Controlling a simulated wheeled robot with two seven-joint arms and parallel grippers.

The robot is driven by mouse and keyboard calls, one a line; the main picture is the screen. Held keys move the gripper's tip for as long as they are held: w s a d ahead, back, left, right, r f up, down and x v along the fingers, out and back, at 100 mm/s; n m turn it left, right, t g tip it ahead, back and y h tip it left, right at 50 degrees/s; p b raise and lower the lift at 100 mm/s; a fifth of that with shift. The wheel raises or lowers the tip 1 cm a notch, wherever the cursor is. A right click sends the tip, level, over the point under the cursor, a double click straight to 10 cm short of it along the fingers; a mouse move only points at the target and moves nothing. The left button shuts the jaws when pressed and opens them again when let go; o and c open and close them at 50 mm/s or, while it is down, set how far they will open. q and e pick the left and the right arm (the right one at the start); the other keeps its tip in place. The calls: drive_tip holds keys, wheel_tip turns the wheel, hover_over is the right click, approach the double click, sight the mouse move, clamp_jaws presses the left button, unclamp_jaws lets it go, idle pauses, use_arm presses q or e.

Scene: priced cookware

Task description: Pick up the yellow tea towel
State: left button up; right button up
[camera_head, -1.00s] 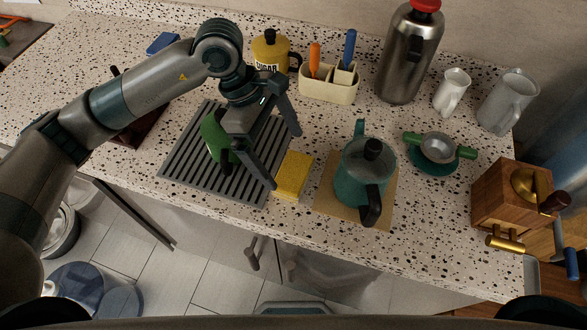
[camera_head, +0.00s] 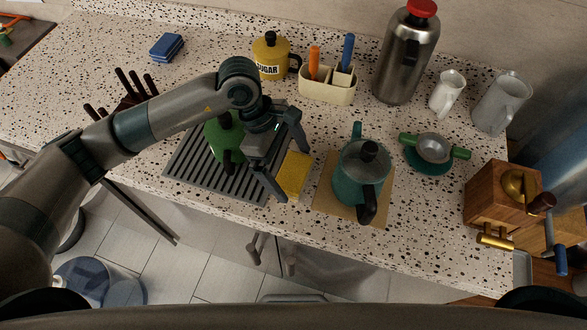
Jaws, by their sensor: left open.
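The yellow tea towel (camera_head: 296,172) is a small folded block on the speckled counter. It lies at the right edge of the grey ribbed drying mat (camera_head: 193,172), left of the teal pot. My left gripper (camera_head: 292,174) is open, with one fingertip near the towel's far side and the other near its front left corner. The towel shows between the two fingers in the picture. I cannot tell how far the fingertips are above the counter or whether they touch the towel. My right gripper is not in view.
A green pot (camera_head: 222,131) stands on the mat behind my left gripper. The teal pot (camera_head: 361,178) stands on a brown board (camera_head: 325,198) close right. A cream utensil caddy (camera_head: 325,93) and yellow sugar pot (camera_head: 270,58) stand behind. The counter's front edge is near.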

use_arm(q)
drive_tip(key=shift+x, duration=1)
drive_tip(key=shift+r, duration=0.1)
drive_tip(key=c, duration=0.9)
drive_tip(key=shift+c, duration=0.2)
